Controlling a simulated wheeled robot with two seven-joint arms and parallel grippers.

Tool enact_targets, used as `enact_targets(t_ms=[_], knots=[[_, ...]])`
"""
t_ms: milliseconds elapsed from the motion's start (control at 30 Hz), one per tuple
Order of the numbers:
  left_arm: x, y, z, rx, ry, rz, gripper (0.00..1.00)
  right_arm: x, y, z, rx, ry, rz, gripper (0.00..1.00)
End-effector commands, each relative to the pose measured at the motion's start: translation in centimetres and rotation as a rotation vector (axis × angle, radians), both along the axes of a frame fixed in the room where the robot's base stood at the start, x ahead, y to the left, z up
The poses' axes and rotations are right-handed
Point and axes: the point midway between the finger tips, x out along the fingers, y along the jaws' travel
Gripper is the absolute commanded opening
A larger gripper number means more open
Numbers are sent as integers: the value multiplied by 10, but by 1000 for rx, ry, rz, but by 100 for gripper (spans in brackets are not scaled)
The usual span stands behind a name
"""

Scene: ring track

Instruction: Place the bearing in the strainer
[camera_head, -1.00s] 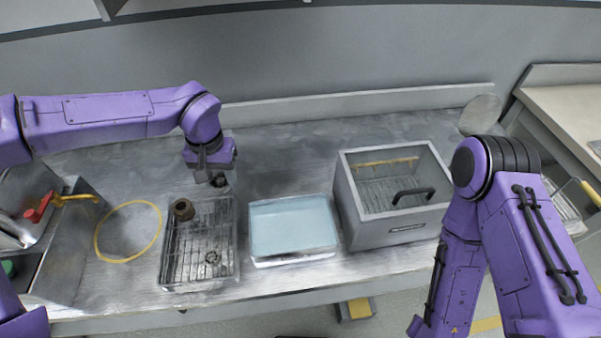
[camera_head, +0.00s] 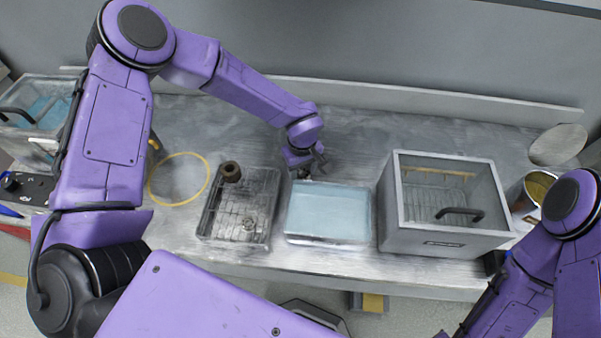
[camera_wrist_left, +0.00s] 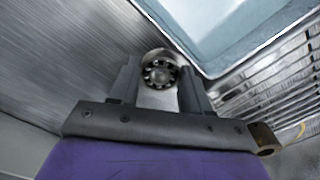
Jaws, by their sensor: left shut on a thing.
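My left gripper (camera_head: 304,176) is shut on the bearing (camera_wrist_left: 160,72), a round metal ring with balls, seen between the fingertips in the left wrist view. In the head view, the gripper is at the back edge of the tray of pale blue liquid (camera_head: 328,238); the bearing is too small to make out clearly there. A wire-mesh tray (camera_head: 208,226) stands left of the blue tray. A grey box (camera_head: 392,232) with a mesh basket (camera_head: 425,200) inside stands to the right. I cannot tell which mesh piece is the strainer. My right gripper is out of view.
The mesh tray holds a brown ring-shaped part (camera_head: 231,171) and a small gear-like part (camera_head: 249,223). A yellow hoop (camera_head: 178,203) lies left of it. A can (camera_head: 540,187) stands at the right. The bench behind the trays is mostly clear.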

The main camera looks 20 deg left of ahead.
Motion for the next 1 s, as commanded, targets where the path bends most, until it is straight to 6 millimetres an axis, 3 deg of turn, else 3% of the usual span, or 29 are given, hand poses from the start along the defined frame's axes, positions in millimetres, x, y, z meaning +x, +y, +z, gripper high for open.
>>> enact_targets(t_ms=[133, 500, 533, 600, 867, 1000], knots=[[-1, 0, -22, 1, 2, -2, 13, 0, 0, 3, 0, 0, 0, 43], [-1, 0, -29, 0, 1, -1, 13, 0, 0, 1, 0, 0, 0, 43], [-1, 0, -29, 0, 1, -1, 54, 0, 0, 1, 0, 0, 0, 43], [-1, 1, -28, 0, 1, -1, 73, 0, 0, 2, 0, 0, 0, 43], [-1, 0, -27, 1, 1, -1, 73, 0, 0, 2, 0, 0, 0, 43], [1, 0, -14, -1, -2, -1, 73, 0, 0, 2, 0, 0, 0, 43]])
